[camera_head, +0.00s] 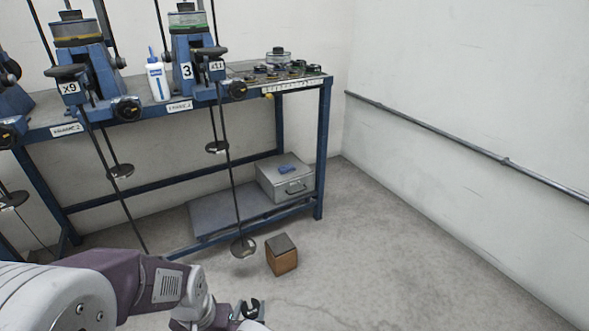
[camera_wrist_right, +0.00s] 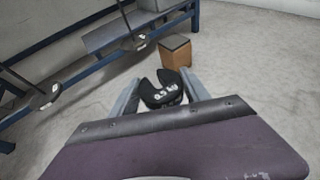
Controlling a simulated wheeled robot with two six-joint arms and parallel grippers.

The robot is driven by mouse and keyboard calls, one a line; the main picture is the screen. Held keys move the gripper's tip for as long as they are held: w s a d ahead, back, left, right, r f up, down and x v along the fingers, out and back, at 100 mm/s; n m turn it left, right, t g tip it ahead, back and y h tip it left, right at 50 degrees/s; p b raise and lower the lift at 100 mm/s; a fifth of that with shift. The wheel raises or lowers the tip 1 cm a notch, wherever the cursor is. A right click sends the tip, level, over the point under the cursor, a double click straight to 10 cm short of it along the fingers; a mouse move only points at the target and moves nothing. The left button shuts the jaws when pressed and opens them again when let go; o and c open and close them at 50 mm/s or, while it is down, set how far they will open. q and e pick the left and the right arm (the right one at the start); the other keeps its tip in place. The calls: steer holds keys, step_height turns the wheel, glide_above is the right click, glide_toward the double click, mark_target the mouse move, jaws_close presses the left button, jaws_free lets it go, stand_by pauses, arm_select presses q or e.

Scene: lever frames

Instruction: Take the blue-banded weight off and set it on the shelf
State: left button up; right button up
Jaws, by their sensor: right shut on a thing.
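My right gripper (camera_head: 248,311) is at the bottom of the head view, shut on a black slotted weight (camera_wrist_right: 163,94). In the right wrist view the weight sits between the two fingers, its slot facing away and white lettering, seemingly 0.5 kg, on its face. I cannot make out a blue band on it. The gripper is in front of and apart from the nearest hanging rod, whose disc (camera_head: 243,248) hangs just above the floor. The lower shelf (camera_head: 222,212) of the blue bench lies behind. My left gripper is not in view.
A wooden block (camera_head: 281,256) with a dark top stands on the floor near the disc. A grey metal box (camera_head: 286,181) with a blue item on it fills the shelf's right end. Several weights (camera_head: 285,71) lie on the bench top. Floor at right is clear.

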steer(key=s+d+r+m+g+h, duration=0.25)
steer(key=d+r, duration=0.35)
steer(key=d, duration=0.5)
steer(key=s+d+r+m+g+h, duration=0.15)
steer(key=d+r+m+h, duration=0.35)
steer(key=d, duration=0.5)
steer(key=s+d+r+m+g+h, duration=0.1)
steer(key=s+d+r+m+h, duration=0.2)
steer(key=d+r, duration=0.65)
step_height(320, 180, up, 34)
steer(key=d+p, duration=0.2)
steer(key=p, duration=3.8)
steer(key=shift+s+p, duration=0.25)
steer(key=shift+p, duration=0.1)
steer(key=shift+f+n, duration=0.15)
steer(key=shift+n, duration=0.1)
